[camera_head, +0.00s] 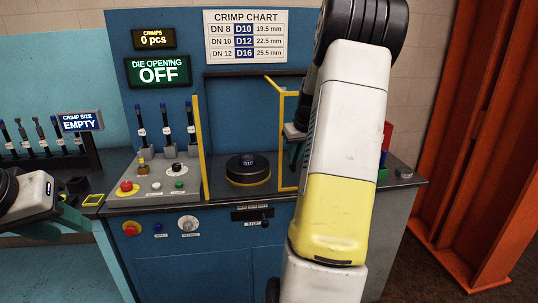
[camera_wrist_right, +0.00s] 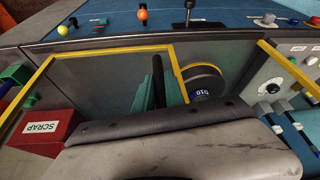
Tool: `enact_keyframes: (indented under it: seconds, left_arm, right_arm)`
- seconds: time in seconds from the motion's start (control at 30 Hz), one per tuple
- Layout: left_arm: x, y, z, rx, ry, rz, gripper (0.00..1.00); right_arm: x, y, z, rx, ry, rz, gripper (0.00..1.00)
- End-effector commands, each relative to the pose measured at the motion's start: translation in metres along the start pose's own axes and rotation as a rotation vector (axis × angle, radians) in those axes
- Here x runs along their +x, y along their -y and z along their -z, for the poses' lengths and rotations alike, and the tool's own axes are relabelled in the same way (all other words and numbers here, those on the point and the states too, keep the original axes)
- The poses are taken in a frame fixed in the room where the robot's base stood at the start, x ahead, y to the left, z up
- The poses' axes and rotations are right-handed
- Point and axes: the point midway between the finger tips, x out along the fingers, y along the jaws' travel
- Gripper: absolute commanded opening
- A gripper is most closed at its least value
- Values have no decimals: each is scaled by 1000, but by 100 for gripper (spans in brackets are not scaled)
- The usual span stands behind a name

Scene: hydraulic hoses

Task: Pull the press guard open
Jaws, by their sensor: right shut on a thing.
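The press guard (camera_head: 281,145) is a clear panel with a yellow edge, standing upright just right of the black round die (camera_head: 247,165) on the press. In the right wrist view its yellow frame (camera_wrist_right: 115,51) runs along the top and down beside the die marked D10 (camera_wrist_right: 200,93). My right gripper (camera_head: 294,150) is shut on a dark upright bar at the guard, seen between its teal fingers in the wrist view (camera_wrist_right: 159,85). My right forearm hides much of the guard's right side. My left gripper (camera_head: 65,222) is open and empty at the left, in front of the bench.
A control panel with a red button (camera_head: 126,187) and several upright tools (camera_head: 167,125) stands left of the die. A yellow post (camera_head: 201,145) stands between them. A red SCRAP bin (camera_wrist_right: 43,130) is beside the guard. An orange rack (camera_head: 475,140) is at the far right.

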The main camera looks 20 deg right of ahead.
Motion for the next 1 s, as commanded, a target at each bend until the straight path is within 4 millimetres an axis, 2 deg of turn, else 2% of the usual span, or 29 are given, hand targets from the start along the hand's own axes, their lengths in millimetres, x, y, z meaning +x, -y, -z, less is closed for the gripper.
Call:
enact_keyframes:
  seconds: [0.13,0.17,0.27,0.63,1.0]
  left_arm:
    - [0,0,0,0,0,0,36]
    - [0,0,0,0,0,0,36]
    - [0,0,0,0,0,0,36]
    - [0,0,0,0,0,0,36]
    - [0,0,0,0,0,0,36]
  right_arm:
    - [-1,0,1,0,-3,-1,0]
    - [-1,0,1,0,-3,-1,18]
    - [-1,0,1,0,-2,-1,36]
    - [-4,0,1,0,-2,-1,36]
    - [-62,0,1,0,-4,-2,36]
